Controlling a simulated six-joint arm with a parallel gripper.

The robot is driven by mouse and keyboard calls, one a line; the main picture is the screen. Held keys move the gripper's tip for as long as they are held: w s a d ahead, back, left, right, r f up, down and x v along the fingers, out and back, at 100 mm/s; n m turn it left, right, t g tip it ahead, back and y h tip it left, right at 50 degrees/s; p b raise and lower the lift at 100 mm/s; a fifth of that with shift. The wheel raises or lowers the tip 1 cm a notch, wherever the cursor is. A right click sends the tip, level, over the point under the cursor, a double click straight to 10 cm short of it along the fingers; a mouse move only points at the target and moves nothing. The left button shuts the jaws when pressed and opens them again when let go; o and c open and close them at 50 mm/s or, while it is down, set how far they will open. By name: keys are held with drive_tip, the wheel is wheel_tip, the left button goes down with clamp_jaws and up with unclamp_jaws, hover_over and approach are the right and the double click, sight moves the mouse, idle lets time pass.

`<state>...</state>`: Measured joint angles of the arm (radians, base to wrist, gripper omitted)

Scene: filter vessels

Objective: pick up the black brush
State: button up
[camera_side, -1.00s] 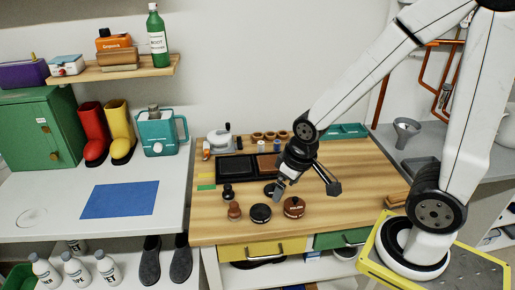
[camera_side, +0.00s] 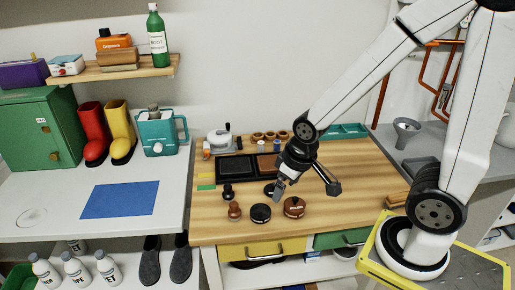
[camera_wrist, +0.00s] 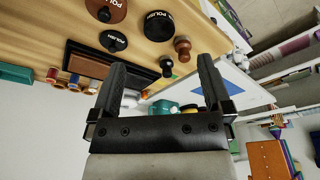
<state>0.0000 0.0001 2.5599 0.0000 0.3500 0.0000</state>
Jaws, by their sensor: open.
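The black brush (camera_side: 228,192) stands upright on the wooden worktop, near its left side, with a round knob handle. It also shows in the wrist view (camera_wrist: 167,67), between the fingertips in the picture but beyond them. A brown brush (camera_side: 234,211) of like shape stands just in front of it and also shows in the wrist view (camera_wrist: 182,47). My gripper (camera_side: 279,191) is above the worktop, to the right of the black brush and apart from it. In the wrist view its two fingers (camera_wrist: 161,72) are spread wide with nothing between them.
Black polish tins (camera_side: 260,213) and a brown polish tin (camera_side: 293,207) stand close to the brushes. A dark tray (camera_side: 236,167) lies behind them. A blue mat (camera_side: 120,199) lies on the white counter at left.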

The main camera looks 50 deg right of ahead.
drive_tip(key=shift+c, duration=0.3)
drive_tip(key=n+g, duration=0.2)
drive_tip(key=n, duration=1.2)
hover_over(227, 186)
drive_tip(key=s, duration=0.1)
wheel_tip(227, 186, down, 6)
drive_tip(key=shift+f, duration=0.1)
drive_tip(key=shift+w+f+n, duration=0.3)
drive_tip(key=shift+w+n, duration=0.1)
drive_tip(key=shift+w, duration=0.05)
drive_tip(key=shift+f, duration=1.3)
drive_tip(key=shift+w+f, duration=0.1)
drive_tip(key=shift+f, duration=2.45)
